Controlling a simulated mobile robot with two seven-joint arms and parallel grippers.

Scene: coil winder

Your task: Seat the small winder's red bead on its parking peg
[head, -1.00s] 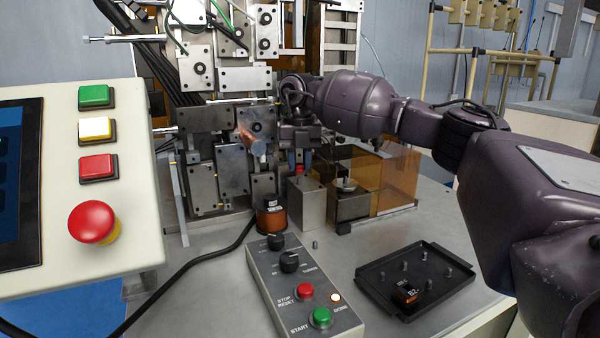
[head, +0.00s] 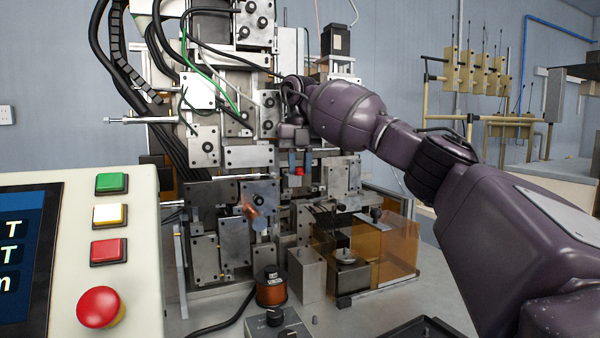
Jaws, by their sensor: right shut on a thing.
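The red bead (head: 299,171) is held between the fingertips of my right gripper (head: 299,162), which points down. The bead is well above the grey block (head: 306,275) and clear of it, in front of the winder's metal plates (head: 249,157). The fingers are shut on the bead and cover its sides. I cannot make out the parking peg for certain. My left gripper is not in view.
A copper coil (head: 271,287) stands left of the grey block. An amber clear guard (head: 397,252) stands to the right. A button panel (head: 82,260) fills the lower left. A control box (head: 277,325) and a black tray (head: 424,330) are at the bottom edge.

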